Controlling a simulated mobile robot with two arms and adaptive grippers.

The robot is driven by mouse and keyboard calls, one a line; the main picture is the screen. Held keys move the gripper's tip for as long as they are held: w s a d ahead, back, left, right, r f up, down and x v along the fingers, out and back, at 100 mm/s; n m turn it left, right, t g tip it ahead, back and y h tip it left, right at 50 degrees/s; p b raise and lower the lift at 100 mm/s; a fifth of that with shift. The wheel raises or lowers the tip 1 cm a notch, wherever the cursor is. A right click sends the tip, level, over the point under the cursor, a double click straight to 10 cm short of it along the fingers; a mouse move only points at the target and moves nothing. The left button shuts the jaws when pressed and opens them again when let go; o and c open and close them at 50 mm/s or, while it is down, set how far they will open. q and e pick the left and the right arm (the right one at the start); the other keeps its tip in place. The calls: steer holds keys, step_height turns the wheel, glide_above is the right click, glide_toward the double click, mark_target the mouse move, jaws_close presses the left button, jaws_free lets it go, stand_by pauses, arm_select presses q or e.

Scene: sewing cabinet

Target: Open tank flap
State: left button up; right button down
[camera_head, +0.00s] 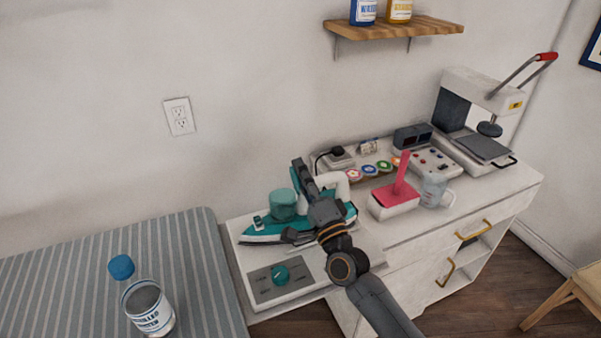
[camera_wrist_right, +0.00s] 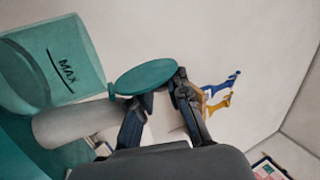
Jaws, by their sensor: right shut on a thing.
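The teal and white iron (camera_head: 270,231) rests on a white base in the head view. Its teal tank (camera_head: 283,204) also shows in the right wrist view (camera_wrist_right: 72,62), with a MAX mark on its side. In that view the round teal tank flap (camera_wrist_right: 145,77) is between the fingertips of my right gripper (camera_wrist_right: 163,88), which is shut on it. A small hinge piece shows at the flap's left end. In the head view my right gripper (camera_head: 304,200) is at the iron, covering part of it; the flap cannot be made out there. My left gripper is out of view.
A clear bottle (camera_head: 148,308) with a blue cap stands on the striped board (camera_head: 60,265) at left. A red-handled brush (camera_head: 403,180), a jug (camera_head: 434,189) and a press (camera_head: 470,115) stand on the cabinet. A wall shelf (camera_head: 395,28) is above.

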steer(key=shift+f, duration=0.25)
steer(key=c, duration=1.3)
jaws_free()
steer(key=shift+s+r, duration=0.1)
steer(key=shift+s, duration=0.05)
